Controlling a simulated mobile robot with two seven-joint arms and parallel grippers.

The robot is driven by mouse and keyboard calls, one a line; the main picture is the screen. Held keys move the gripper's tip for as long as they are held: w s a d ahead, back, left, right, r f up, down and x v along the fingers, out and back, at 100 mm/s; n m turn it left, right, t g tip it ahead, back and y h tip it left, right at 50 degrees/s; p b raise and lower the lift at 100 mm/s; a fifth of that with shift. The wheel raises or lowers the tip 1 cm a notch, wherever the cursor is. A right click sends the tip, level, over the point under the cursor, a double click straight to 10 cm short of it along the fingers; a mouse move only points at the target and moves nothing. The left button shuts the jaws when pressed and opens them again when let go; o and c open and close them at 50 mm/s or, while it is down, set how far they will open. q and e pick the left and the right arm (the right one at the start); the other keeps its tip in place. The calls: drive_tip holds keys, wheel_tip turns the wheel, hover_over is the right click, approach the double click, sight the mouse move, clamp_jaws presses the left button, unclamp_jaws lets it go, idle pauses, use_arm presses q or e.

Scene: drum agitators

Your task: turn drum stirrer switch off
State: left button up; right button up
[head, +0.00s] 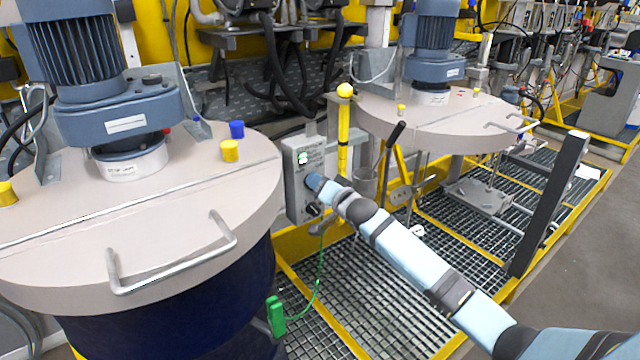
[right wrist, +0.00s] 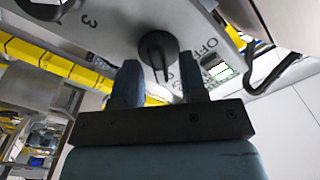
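A grey switch box (head: 297,180) stands between the two drums in the head view, with a small green lit spot (head: 303,158) on its face. My right gripper (head: 316,186) is at the front of this box. In the right wrist view, my right gripper (right wrist: 160,80) is open, its two fingers apart. A black rotary knob (right wrist: 157,48) sits on the grey panel ahead, its lower end between the fingertips. Contact cannot be told. The marking "OFF" shows beside the knob, and a lit green indicator (right wrist: 218,70) lies to its right. My left gripper is not in view.
A large drum with a beige lid (head: 190,260) and blue motor (head: 75,50) fills the left. A second lidded drum (head: 430,115) stands behind. A yellow post (head: 344,130) rises beside the box. Metal grating covers the floor.

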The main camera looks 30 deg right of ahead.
drive_tip(key=shift+c, duration=0.2)
clamp_jaws()
drive_tip(key=shift+r+n, duration=0.1)
drive_tip(key=shift+n, duration=0.2)
drive_tip(key=n+p, duration=0.2)
drive_tip(key=n, duration=0.3)
drive_tip(key=n+p, duration=0.1)
drive_tip(key=n, duration=0.4)
drive_tip(key=a+n+p, duration=0.1)
drive_tip(key=n+p, duration=0.1)
drive_tip(key=n, duration=0.3)
drive_tip(key=shift+p, duration=0.35)
drive_tip(key=shift+n, duration=0.3)
drive_tip(key=shift+o, duration=0.2)
unclamp_jaws()
